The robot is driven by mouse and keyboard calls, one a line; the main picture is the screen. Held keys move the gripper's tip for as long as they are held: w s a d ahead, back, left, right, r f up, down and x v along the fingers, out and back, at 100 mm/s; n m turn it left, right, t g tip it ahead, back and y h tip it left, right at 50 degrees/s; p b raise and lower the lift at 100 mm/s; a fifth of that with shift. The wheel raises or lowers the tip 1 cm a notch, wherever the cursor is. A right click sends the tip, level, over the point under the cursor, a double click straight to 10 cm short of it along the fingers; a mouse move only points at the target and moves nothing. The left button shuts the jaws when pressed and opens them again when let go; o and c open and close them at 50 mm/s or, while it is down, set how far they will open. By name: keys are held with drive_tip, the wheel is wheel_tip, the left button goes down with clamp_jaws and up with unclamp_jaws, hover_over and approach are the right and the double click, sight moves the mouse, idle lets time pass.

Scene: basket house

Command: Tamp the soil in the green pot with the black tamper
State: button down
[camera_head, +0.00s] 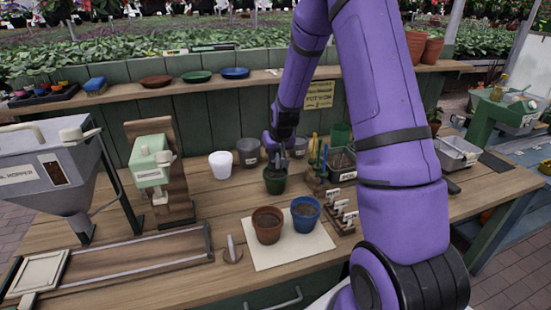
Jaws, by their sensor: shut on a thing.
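The green pot (275,184) stands on the wooden bench near its middle, behind a pale mat. My gripper (277,159) points down directly over the pot. It is shut on the black tamper (277,169), which shows only as a small dark shape at the pot's mouth. The soil in the green pot is hidden by the tamper and the fingers. I cannot tell whether the tamper touches the soil.
A terracotta pot (267,226) and a blue pot (305,215), both with soil, stand on the mat (289,252). White (220,165) and grey (248,152) pots stand behind left. Tools and a label rack (342,213) crowd the right. A hopper (60,170) stands far left.

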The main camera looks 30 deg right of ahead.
drive_tip(key=shift+r, duration=1.8)
drive_tip(key=shift+s, duration=0.1)
